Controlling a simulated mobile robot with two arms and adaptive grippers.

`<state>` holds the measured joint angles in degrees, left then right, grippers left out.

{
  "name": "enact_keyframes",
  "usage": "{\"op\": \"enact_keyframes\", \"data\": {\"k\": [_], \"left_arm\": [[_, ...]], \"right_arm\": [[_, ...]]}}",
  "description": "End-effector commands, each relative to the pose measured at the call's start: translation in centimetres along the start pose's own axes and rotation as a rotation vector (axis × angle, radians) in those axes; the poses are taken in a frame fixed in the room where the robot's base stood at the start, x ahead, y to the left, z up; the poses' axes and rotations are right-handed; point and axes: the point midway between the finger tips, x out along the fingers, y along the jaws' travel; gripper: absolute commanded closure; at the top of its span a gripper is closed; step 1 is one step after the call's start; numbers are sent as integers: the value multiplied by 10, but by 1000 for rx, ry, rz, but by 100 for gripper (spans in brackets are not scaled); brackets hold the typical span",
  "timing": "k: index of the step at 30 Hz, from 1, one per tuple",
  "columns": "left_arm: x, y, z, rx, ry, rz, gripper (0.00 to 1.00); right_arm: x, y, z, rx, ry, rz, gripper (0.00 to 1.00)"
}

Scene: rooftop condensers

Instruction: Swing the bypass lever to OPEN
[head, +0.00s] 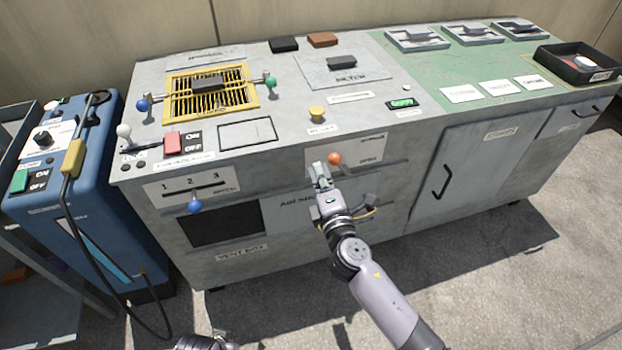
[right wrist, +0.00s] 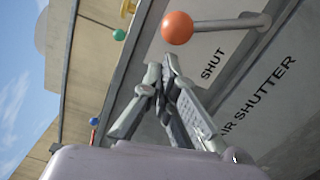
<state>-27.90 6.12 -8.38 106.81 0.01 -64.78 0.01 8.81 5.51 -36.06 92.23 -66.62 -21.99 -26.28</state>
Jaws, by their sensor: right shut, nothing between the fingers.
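The lever on the cabinet's front panel has an orange ball knob (head: 334,158). It stands on a pale plate (head: 373,150) whose right side reads OPEN. The right wrist view shows the orange knob (right wrist: 177,28) on a grey rod, with SHUT printed on the plate below it. My right gripper (head: 319,170) is just left of and below the knob, beside the plate. Its fingertips (right wrist: 165,68) are together with nothing between them, apart from the knob. Part of my left gripper (head: 208,342) shows at the bottom edge; its fingers are not clear.
A slider with a blue knob (head: 195,206) is on the front at left, above a dark opening (head: 228,226). A yellow knob (head: 317,112) stands on top behind the lever. A blue machine (head: 75,200) with a hanging cable stands at left. Floor in front is clear.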

Motion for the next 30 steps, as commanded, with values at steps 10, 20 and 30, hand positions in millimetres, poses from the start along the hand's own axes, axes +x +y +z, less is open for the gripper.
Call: {"op": "enact_keyframes", "data": {"k": [10, 20, 30], "left_arm": [[3, 0, 1, 1, 0, 0, 100], [5, 1, 3, 1, 2, 1, 100], [19, 1, 12, 3, -12, 1, 100]], "right_arm": [[1, 0, 3, 1, 1, 0, 100], [1, 4, 7, 44, 1, -2, 100], [1, 7, 12, 94, 0, -5, 100]]}}
